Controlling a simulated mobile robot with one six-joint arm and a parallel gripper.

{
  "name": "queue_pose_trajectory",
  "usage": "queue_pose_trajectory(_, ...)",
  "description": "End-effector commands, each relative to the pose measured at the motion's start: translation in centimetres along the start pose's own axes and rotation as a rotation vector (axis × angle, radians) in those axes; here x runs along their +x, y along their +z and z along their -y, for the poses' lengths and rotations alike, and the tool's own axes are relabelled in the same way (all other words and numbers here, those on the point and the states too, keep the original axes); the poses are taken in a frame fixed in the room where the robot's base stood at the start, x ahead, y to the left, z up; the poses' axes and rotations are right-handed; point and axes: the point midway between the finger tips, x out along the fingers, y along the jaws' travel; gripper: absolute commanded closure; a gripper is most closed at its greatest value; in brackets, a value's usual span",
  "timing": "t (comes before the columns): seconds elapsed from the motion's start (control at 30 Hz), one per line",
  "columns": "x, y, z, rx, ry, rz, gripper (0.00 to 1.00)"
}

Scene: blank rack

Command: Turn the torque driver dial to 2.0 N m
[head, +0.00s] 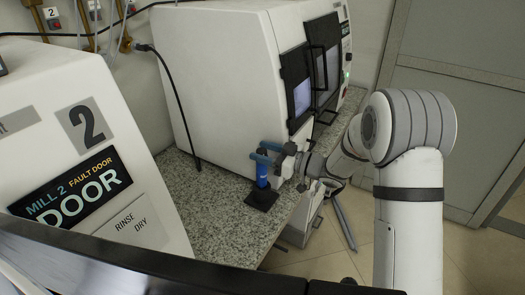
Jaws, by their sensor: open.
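The torque driver (262,177) shows in the head view as a small blue upright cylinder on a square black base (262,198). It stands on the speckled counter near its front edge. My gripper (266,153) reaches in from the right, with its fingers at the top of the driver. The fingers are open and lie to either side of the driver's top, as far as I can see. Whether they touch it, I cannot tell. The dial and its scale are too small and partly hidden, so the setting cannot be read.
A large white machine (215,75) with dark windows stands right behind the driver. Another white machine (75,150) marked 2, with a "MILL 2 FAULT DOOR" panel, fills the left. The granite counter (215,215) is clear left of the driver. A black cable (180,100) hangs down to the counter.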

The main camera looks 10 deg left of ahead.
Motion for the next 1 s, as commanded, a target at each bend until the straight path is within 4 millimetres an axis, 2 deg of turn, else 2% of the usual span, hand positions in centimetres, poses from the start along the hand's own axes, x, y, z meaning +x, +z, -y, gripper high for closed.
queue_pose_trajectory(0.1,0.76,-0.01,0.15,0.0,-0.003,0.0,0.5)
queue_pose_trajectory(0.37,0.91,0.0,0.2,0.0,-0.004,0.0,0.51)
queue_pose_trajectory(0.87,0.95,0.0,0.26,0.0,-0.006,0.0,0.92)
queue_pose_trajectory(0.9,0.13,-0.01,0.13,0.001,-0.007,0.0,0.94)
queue_pose_trajectory(1.0,0.85,0.03,0.34,0.0,-0.006,0.0,0.94)
